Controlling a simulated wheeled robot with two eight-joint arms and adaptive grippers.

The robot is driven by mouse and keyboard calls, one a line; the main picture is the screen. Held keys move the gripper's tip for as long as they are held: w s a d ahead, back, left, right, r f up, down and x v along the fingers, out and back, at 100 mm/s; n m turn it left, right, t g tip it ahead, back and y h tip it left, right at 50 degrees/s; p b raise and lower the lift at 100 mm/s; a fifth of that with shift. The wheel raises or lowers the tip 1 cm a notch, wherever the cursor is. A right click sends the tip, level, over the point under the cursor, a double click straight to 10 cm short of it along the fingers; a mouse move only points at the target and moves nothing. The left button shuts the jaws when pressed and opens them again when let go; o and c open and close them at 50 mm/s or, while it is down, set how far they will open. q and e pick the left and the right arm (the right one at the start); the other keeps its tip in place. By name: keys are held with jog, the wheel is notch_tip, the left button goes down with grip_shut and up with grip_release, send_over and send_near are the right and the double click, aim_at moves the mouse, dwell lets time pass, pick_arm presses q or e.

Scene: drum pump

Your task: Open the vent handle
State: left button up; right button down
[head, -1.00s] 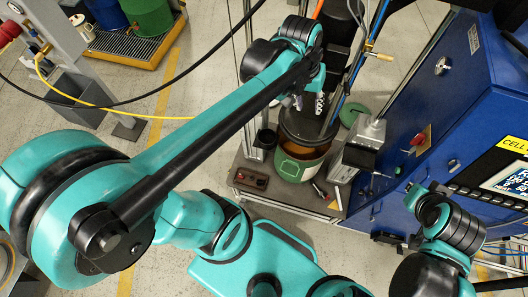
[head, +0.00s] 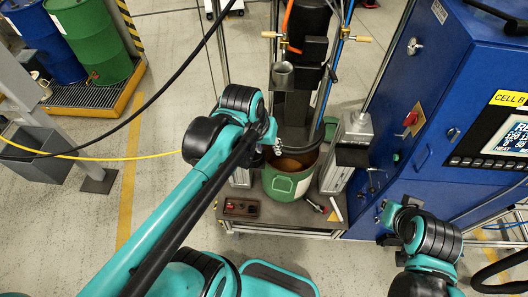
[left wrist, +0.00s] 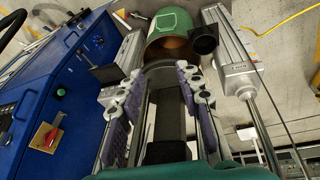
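Brass-coloured handles stick out at the left (head: 271,34) and right (head: 358,39) of the black pump column (head: 305,75); I cannot tell which part is the vent handle. My left gripper (head: 278,148) is above the rim of the open green drum (head: 290,185), just in front of the column. In the left wrist view its two padded fingers (left wrist: 163,105) are apart, with a dark bar between or behind them; contact cannot be told. My right arm's end (head: 388,212) is low at the right, before the blue cabinet; its fingers are not clear.
The blue cabinet (head: 425,125) with a red switch (head: 411,119) and screen bounds the right. Upright rods and grey cylinders (head: 355,135) flank the drum. A control box (head: 241,208) sits on the base plate. A yellow hose (head: 110,157) and black cable cross the left.

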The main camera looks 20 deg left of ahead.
aim_at(331, 77)
pick_arm(q)
jog(key=shift+w+r, duration=0.15)
jog(key=shift+r, duration=0.15)
jog(key=c, duration=0.8)
jog(key=w+r+n+h+p, duration=0.1)
jog(key=w+r+n+p, duration=0.1)
jog(key=r+n+p, duration=0.1)
jog(key=w+r+n+h+p, duration=0.1)
jog(key=w+r+n+p, duration=0.1)
jog(key=r+n+p, duration=0.1)
jog(key=w+r+n+h+p, duration=0.1)
jog(key=w+r+n+p, duration=0.2)
jog(key=r+n, duration=0.2)
jog(key=shift+d+r, duration=0.2)
jog(key=shift+r, duration=0.45)
grip_shut()
jog(key=w+a+r+n+h+p, duration=0.2)
jog(key=w+r+n+h+p, duration=0.1)
jog(key=w+r+n+p, duration=0.5)
jog(key=w+d+f+n+b, duration=0.1)
jog(key=w+d+f+n, duration=0.2)
jog(key=d+f, duration=0.4)
jog(key=shift+w+d, duration=0.55)
jog(key=shift+d, duration=0.65)
